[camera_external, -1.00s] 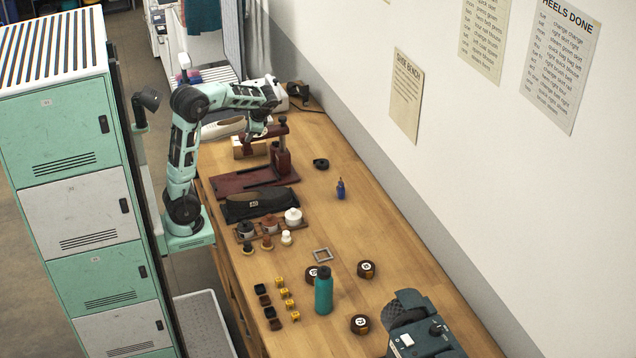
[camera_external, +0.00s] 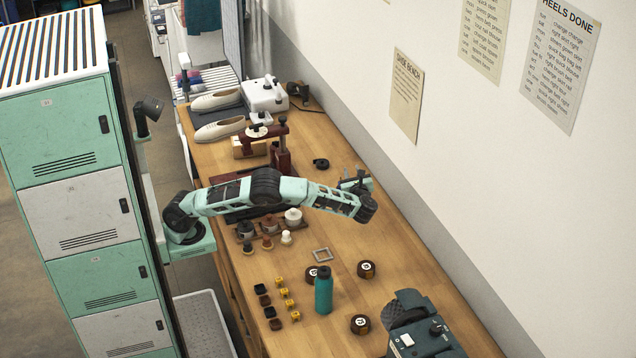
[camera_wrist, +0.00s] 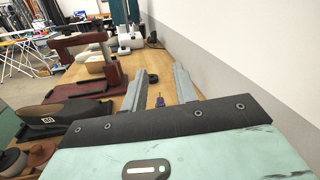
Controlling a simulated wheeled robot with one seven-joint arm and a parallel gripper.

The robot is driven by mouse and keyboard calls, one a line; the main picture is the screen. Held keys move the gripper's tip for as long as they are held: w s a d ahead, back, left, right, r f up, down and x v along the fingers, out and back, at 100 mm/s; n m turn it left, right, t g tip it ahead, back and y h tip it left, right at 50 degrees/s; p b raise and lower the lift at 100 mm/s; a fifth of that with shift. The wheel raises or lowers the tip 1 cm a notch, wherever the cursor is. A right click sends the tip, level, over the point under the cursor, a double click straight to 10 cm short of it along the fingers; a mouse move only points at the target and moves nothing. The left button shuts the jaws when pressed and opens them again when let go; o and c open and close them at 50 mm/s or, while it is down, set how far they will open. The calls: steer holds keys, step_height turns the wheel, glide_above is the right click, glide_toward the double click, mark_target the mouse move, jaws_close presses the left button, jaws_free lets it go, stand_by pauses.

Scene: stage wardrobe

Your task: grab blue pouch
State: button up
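I cannot make out a clear blue pouch in either view. A small blue bottle (camera_wrist: 160,101) with a dark tip stands on the wooden bench in the wrist view, seen between my fingers; my arm hides it in the external view. Small blue and pink items (camera_external: 185,78) sit on a rack beyond the bench's far end, too small to identify. My gripper (camera_external: 356,180) is over the bench near its wall side. In the wrist view my gripper (camera_wrist: 159,70) has its two fingers apart with nothing held between them.
A dark red press (camera_external: 281,150), a white machine (camera_external: 264,95) and pale shoes (camera_external: 218,131) stand toward the far end. A teal bottle (camera_external: 323,292), round tins (camera_external: 366,269) and a dark teal machine (camera_external: 418,338) stand nearer. The wall (camera_external: 480,150) runs along the right.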

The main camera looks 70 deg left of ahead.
steer(key=f, duration=1.5)
steer(key=shift+w+a+f, duration=0.1)
steer(key=shift+a, duration=0.2)
steer(key=p+x, duration=0.2)
steer(key=x, duration=0.9)
steer(key=shift+a, duration=0.4)
steer(key=x, duration=0.1)
steer(key=p+x, duration=0.1)
steer(key=x, duration=0.1)
steer(key=p+x, duration=0.1)
steer(key=shift+s+a, duration=0.3)
steer(key=shift+a, duration=0.05)
steer(key=shift+w+a, duration=0.15)
steer(key=shift+a, duration=0.2)
jaws_close()
